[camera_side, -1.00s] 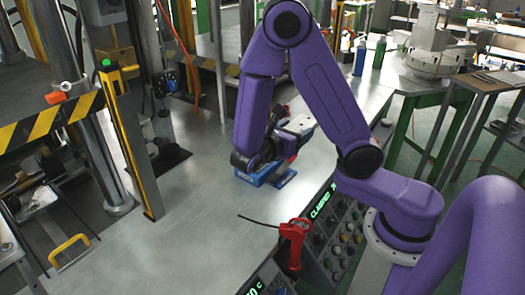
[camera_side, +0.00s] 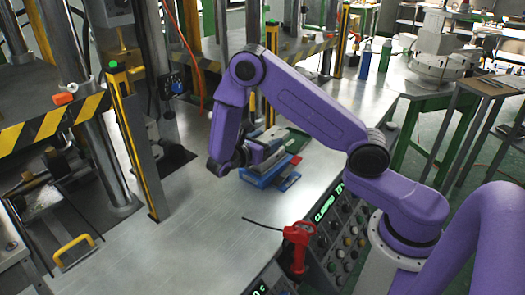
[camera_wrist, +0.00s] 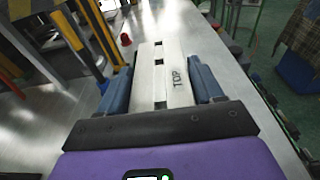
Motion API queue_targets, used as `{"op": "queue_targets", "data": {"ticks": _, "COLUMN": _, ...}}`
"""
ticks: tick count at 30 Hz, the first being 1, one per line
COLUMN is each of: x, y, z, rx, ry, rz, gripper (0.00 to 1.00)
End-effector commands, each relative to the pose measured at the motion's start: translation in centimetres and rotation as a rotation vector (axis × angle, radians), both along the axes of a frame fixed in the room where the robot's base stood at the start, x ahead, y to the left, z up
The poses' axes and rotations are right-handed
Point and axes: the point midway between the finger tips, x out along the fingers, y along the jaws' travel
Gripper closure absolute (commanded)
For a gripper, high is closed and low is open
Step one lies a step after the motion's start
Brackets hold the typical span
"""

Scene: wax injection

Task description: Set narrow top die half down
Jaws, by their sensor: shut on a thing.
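The top die half, a pale block with "TOP" lettered on it (camera_wrist: 178,92), lies between the two blue-grey fingers of my gripper (camera_wrist: 160,66) in the wrist view. The fingers are shut on its two long sides. In the side view my gripper (camera_side: 262,152) is low over the steel table, just above and behind a blue fixture (camera_side: 262,176). The die half is mostly hidden there by my wrist and fingers. I cannot tell whether its underside touches anything.
A red-handled tool (camera_side: 298,245) stands by the control panel (camera_side: 340,232). A yellow-edged post (camera_side: 133,150) stands left. The table between is clear.

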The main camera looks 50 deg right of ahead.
Motion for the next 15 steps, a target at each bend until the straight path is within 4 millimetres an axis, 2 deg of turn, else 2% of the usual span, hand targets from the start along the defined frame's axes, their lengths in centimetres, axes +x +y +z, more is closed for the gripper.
{"op": "queue_targets", "data": {"ticks": 5, "x": 0.7, "y": -0.1, "z": -0.7, "rx": -0.002, "ry": 0.0, "rz": 0.0, "gripper": 0.81}}
{"op": "queue_targets", "data": {"ticks": 9, "x": 1.6, "y": -0.3, "z": -2.2, "rx": -0.002, "ry": 0.002, "rz": -0.001, "gripper": 0.81}}
{"op": "queue_targets", "data": {"ticks": 15, "x": 1.5, "y": -0.3, "z": -4.2, "rx": -0.002, "ry": 0.001, "rz": 0.0, "gripper": 0.81}}
